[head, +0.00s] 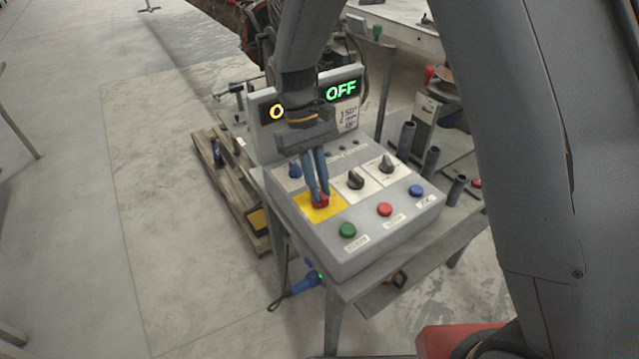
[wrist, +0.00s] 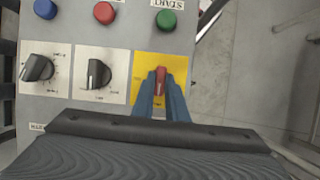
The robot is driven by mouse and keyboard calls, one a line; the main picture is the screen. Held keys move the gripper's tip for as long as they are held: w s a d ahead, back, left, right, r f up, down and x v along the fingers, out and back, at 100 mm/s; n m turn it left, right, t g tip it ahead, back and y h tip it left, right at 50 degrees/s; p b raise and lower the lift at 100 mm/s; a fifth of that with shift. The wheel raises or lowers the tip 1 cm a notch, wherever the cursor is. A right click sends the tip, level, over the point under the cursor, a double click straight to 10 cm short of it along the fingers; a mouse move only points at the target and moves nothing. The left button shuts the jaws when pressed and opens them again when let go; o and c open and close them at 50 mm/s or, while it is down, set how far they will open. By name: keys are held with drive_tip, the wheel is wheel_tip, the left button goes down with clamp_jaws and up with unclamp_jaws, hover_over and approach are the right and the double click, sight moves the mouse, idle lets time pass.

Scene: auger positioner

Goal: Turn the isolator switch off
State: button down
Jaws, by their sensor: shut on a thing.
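The isolator switch is a red knob (head: 320,201) on a yellow plate (head: 331,211) at the left of the grey control box. In the wrist view the red knob (wrist: 161,80) stands between the blue fingers of my gripper (wrist: 162,98), on its yellow plate (wrist: 178,66). My gripper (head: 318,192) reaches down from above in the head view and is shut on the knob. The knob looks lengthwise along the fingers in the wrist view. A display behind the box shows a green "OFF" (head: 341,91) and a partly hidden yellow sign (head: 276,112).
Two black rotary knobs (head: 355,179) (head: 386,164) sit right of the yellow plate. Green (head: 347,230), red (head: 384,209) and blue (head: 416,190) buttons line the front. Another blue button (head: 295,171) is close behind my fingers. A wooden pallet (head: 225,185) lies left of the stand; floor beyond is clear.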

drive_tip(key=shift+w+r+n, duration=0.1)
drive_tip(key=shift+n, duration=0.2)
drive_tip(key=c, duration=1.8)
unclamp_jaws()
drive_tip(key=shift+o, duration=0.2)
drive_tip(key=b+v, duration=0.2)
drive_tip(key=v, duration=0.5)
drive_tip(key=shift+a+r, duration=0.2)
drive_tip(key=shift+r, duration=0.2)
